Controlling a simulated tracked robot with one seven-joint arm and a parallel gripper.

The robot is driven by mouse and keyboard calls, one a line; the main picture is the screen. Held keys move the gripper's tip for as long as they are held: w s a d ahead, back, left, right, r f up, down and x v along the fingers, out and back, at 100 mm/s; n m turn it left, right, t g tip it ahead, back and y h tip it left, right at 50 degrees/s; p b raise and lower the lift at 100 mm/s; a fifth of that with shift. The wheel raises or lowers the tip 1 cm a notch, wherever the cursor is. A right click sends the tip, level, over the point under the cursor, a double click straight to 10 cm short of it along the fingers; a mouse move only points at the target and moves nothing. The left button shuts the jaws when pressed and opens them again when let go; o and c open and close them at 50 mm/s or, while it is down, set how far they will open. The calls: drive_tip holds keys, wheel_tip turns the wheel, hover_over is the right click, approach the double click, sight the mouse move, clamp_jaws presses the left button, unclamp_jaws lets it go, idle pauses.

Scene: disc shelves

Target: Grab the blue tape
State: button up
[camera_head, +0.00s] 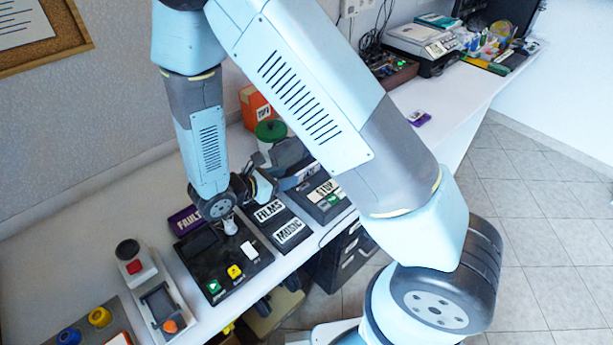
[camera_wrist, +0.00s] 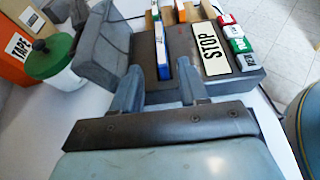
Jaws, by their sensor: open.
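In the wrist view my gripper (camera_wrist: 160,78) is open, with one finger on each side of a narrow gap. A thin tape with a blue, white and red edge (camera_wrist: 162,58) stands upright in the dark holder (camera_wrist: 208,91) and shows in the gap between the fingertips. Nothing is visibly gripped. I cannot tell whether the fingers touch the tape. The holder bears a STOP label (camera_wrist: 209,47), which also shows in the head view (camera_head: 324,190). In the head view my arm hides most of the space around the gripper.
A green-lidded jar (camera_wrist: 50,56) and an orange TAPE box (camera_wrist: 17,62) stand left of the holder. Red (camera_wrist: 227,20) and green (camera_wrist: 240,45) tapes lie at its right. FILMS (camera_head: 268,211) and MUSIC (camera_head: 290,231) labels and a button panel (camera_head: 205,262) are on the bench.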

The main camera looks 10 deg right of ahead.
sight(301, 172)
drive_tip(key=shift+r+x, duration=0.1)
drive_tip(key=shift+x, duration=1.75)
drive_tip(key=shift+r+x, duration=0.15)
drive_tip(key=shift+x, duration=1.7)
drive_tip(key=shift+d, duration=0.15)
clamp_jaws()
